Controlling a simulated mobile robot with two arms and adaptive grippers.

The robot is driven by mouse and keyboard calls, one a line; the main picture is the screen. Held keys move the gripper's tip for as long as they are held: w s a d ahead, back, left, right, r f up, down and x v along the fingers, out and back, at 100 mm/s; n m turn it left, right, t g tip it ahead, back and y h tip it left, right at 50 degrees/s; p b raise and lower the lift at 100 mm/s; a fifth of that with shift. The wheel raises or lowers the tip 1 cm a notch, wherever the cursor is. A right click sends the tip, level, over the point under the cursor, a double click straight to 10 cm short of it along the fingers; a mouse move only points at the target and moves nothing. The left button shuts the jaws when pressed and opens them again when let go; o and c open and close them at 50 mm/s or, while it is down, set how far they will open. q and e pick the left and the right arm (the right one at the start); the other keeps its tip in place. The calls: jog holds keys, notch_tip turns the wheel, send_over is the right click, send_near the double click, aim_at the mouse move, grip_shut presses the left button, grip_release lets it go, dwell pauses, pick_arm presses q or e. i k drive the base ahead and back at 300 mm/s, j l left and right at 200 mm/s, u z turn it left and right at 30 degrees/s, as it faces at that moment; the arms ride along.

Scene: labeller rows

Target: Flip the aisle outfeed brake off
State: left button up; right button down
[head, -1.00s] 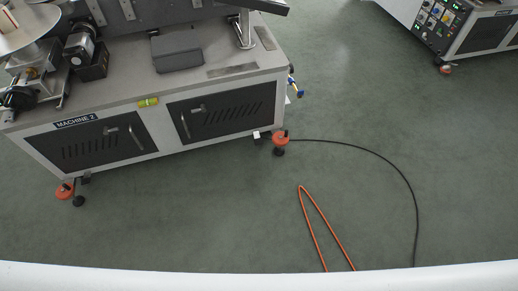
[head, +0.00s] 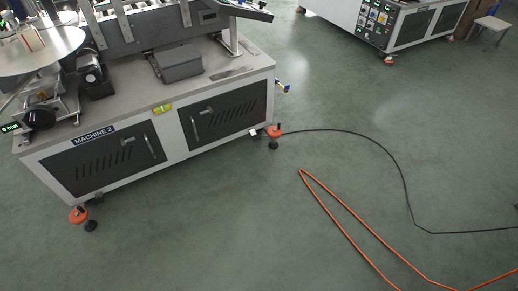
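I cannot make out an aisle outfeed brake in the head view. A labelling machine marked MACHINE 2 (head: 66,158) stands at the left, with a grey box (head: 178,64) on its deck and a conveyor (head: 150,32) behind it. A small blue and yellow fitting (head: 283,87) sticks out from its right end. A second machine (head: 412,30) stands at the far right, with a dark panel of several switches and green displays (head: 376,22). Neither of my grippers is in view.
A black cable (head: 392,160) and an orange cable (head: 345,207) lie on the green floor. Orange-topped feet (head: 274,131) stand out from the near machine's corners. A stool (head: 490,26) is at the far right. Open floor lies between the machines.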

aim_at(255, 137)
jog(key=i+j, duration=0.15)
jog(key=i, duration=0.35)
jog(key=i+j+z, duration=0.1)
jog(key=i, duration=0.4)
jog(key=i+j, duration=0.25)
jog(key=i, duration=0.2)
jog(key=i+j+z, duration=0.1)
jog(key=i, duration=0.4)
jog(key=j, duration=0.1)
